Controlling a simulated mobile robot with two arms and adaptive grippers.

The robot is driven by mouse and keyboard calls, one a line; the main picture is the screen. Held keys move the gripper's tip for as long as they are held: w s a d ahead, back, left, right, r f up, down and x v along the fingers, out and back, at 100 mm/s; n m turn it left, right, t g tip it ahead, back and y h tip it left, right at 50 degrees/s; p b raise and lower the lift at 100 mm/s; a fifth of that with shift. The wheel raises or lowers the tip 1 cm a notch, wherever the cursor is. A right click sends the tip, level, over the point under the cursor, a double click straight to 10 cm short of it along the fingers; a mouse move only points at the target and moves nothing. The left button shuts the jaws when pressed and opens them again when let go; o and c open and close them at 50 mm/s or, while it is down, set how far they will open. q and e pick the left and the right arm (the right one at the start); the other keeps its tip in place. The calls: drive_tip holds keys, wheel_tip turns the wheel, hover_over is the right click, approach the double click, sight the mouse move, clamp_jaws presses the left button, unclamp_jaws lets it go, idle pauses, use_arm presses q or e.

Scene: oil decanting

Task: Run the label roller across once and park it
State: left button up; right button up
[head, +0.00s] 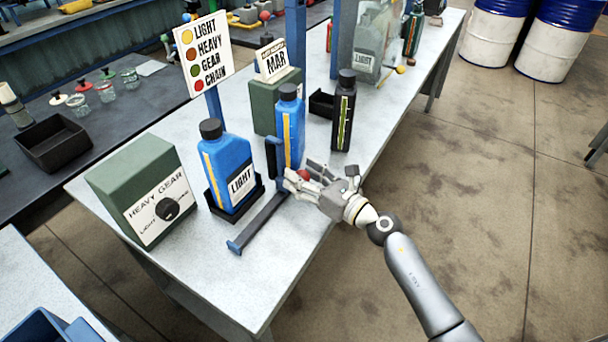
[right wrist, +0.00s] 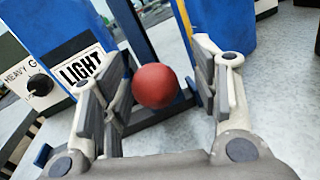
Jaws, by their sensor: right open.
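A red ball knob (head: 304,174) sits by the blue upright post (head: 274,165) and long blue bar (head: 258,222) of a fixture on the bench; I take this as the label roller, though the roller itself is not clearly visible. My right gripper (head: 303,177) is open at the knob. In the right wrist view the red knob (right wrist: 155,86) is between the spread fingers of the gripper (right wrist: 160,75), with visible gaps on both sides. A blue bottle labelled LIGHT (head: 230,170) stands in a black holder beside the bar. My left gripper is not in view.
A second blue bottle (head: 290,128) stands behind the post, and a black bottle (head: 343,112) stands right of it. A green HEAVY GEAR/LIGHT selector box (head: 135,185) is at the left. The bench front (head: 225,290) is clear.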

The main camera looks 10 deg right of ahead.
drive_tip(key=v, duration=1.2)
